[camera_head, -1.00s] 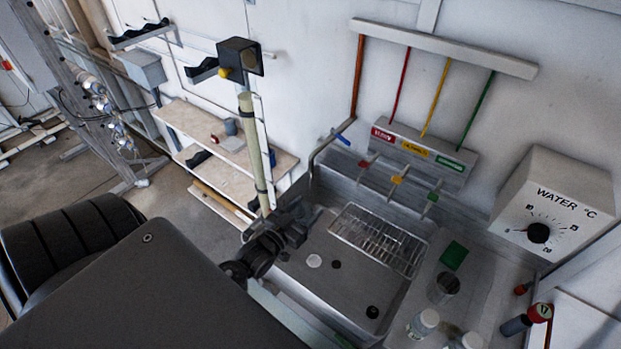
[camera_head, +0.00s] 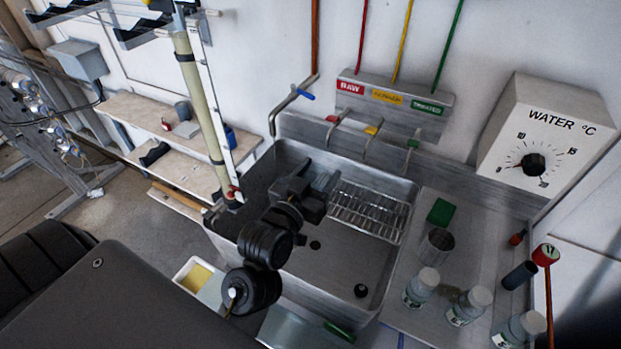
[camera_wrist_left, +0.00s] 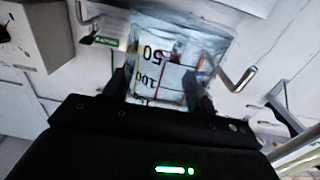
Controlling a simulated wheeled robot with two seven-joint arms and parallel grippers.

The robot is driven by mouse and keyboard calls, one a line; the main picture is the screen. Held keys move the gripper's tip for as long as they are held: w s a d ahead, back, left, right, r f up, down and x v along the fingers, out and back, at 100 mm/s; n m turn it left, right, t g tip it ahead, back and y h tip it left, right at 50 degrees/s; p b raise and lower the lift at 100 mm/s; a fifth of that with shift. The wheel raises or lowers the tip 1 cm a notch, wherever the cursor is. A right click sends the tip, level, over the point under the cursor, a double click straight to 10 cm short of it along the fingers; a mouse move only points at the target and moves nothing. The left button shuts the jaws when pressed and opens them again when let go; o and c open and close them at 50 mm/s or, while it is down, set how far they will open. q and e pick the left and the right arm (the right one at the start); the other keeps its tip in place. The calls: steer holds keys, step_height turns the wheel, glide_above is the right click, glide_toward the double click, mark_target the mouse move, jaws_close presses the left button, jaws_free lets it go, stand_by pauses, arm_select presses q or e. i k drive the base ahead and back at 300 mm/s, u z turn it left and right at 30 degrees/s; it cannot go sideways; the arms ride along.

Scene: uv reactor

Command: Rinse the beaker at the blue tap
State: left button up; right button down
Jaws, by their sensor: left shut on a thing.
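My left gripper (camera_head: 322,190) is over the steel sink, in front of the wire rack. In the left wrist view its fingers (camera_wrist_left: 168,88) are shut on the clear beaker (camera_wrist_left: 172,60), whose 50 and 100 marks show. In the head view the beaker is hard to make out at the fingertips. The blue tap (camera_head: 285,107), with a bent spout and blue lever (camera_head: 305,95), is on the wall at the sink's back left corner. The gripper is to the right of it and nearer to me, apart from it. My right gripper is not seen.
The sink (camera_head: 355,270) holds a wire rack (camera_head: 368,210). Red, yellow (camera_head: 371,130) and green taps stand behind it. A metal cup (camera_head: 437,243), green pad (camera_head: 440,211) and several bottles (camera_head: 421,287) are on the right drainboard. A pale upright tube (camera_head: 195,90) stands left.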

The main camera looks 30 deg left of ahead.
mark_target(304, 93)
steer(key=z, duration=0.55)
steer(key=k, duration=1.6)
steer(key=u, duration=1.85)
steer(key=i, duration=1)
steer(key=z, duration=0.05)
